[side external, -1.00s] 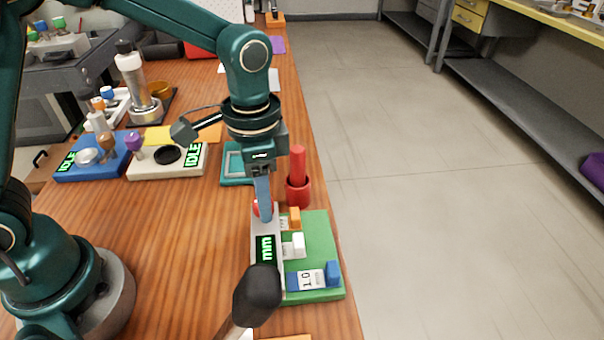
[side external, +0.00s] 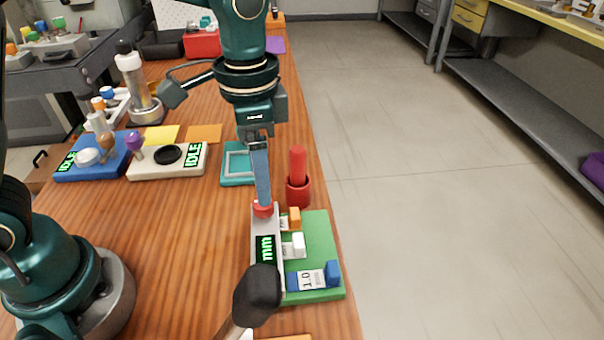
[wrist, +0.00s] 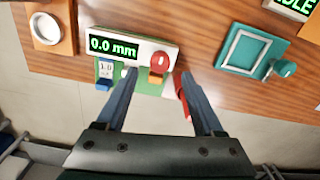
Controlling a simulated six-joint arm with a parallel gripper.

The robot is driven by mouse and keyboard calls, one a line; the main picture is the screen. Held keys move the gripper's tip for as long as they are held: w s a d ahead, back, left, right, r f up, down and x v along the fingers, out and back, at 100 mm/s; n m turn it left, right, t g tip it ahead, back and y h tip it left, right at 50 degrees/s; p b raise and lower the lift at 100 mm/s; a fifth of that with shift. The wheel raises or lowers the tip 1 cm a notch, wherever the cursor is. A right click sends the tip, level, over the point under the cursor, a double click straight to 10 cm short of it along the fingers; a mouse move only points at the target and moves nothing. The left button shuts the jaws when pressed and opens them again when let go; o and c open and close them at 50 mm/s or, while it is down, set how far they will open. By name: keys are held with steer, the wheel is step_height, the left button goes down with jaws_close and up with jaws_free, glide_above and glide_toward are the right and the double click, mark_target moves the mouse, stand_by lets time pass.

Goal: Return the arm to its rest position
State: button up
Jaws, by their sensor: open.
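My gripper (side external: 262,200) points down above the red knob (side external: 263,211) of the measuring device in the side view. In the wrist view my gripper (wrist: 159,74) is open, its two blue-grey fingers apart, with nothing held between them. The red knob (wrist: 160,60) appears between the fingertips there. Whether the fingers touch the knob cannot be told. The device's white display housing (wrist: 148,47) reads 0.0 mm. It sits on a green base (side external: 322,240) with orange (side external: 294,217), white (side external: 298,245) and blue (side external: 333,273) blocks.
A red cylinder in a red holder (side external: 298,190) stands close to the right of my gripper. A teal tray (side external: 236,180) lies behind. Blue (side external: 110,165) and cream (side external: 165,172) stations marked IDLE stand further left. A black-capped handle (side external: 257,293) is in front. The table's middle is clear.

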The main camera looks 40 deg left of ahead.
steer(key=shift+r, duration=0.1)
steer(key=s+a+r+n+t, duration=0.3)
steer(key=s+a+r+t, duration=0.15)
steer(key=r, duration=0.35)
steer(key=s+a+f+n+t, duration=0.1)
steer(key=s+a+f+n, duration=0.2)
steer(key=s, duration=0.3)
steer(key=shift+s+f+n, duration=0.25)
steer(key=shift+f+n, duration=0.25)
steer(key=shift+n, duration=0.2)
steer(key=shift+a, duration=0.1)
